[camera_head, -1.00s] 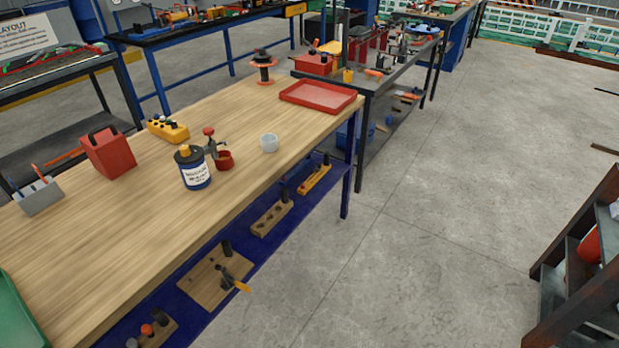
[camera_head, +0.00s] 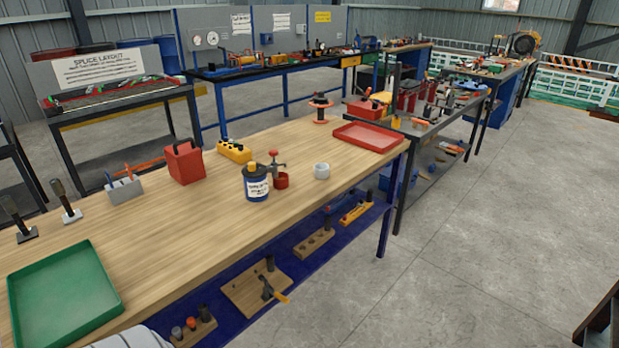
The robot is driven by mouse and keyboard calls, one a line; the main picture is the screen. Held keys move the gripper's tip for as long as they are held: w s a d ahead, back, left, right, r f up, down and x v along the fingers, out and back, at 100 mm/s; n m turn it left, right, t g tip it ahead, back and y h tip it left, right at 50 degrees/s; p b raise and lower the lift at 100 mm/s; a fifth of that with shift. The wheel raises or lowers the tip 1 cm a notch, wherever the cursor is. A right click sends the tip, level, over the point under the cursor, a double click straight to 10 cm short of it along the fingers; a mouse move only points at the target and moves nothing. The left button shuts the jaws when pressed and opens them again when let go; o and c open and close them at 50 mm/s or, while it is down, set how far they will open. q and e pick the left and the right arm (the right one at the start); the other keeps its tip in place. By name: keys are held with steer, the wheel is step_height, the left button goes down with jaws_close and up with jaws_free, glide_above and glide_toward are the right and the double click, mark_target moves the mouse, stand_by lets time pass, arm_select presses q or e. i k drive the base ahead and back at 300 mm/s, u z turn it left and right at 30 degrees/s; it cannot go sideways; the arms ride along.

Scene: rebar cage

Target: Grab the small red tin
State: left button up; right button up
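The small red tin (camera_head: 281,181) stands on the wooden workbench (camera_head: 190,228), near its front edge. It is just right of a dark blue can with a white label and yellow top (camera_head: 256,184). A red-knobbed device (camera_head: 272,162) stands close behind the tin and partly overlaps its outline. A small white cup (camera_head: 321,171) is to the tin's right, apart from it. Neither of my grippers is in view.
A green tray (camera_head: 63,297) lies at the near left of the bench and a red tray (camera_head: 368,137) at its far right. A red box (camera_head: 184,162) and a yellow block (camera_head: 234,151) are behind the can. The floor at right (camera_head: 480,250) is mostly clear.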

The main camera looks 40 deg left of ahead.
mark_target(281, 183)
steer(key=z, duration=0.25)
steer(key=i, duration=1.6)
steer(key=u, duration=0.35)
steer(key=i, duration=0.95)
steer(key=u, duration=1.5)
steer(key=i, duration=0.75)
steer(key=u, duration=0.75)
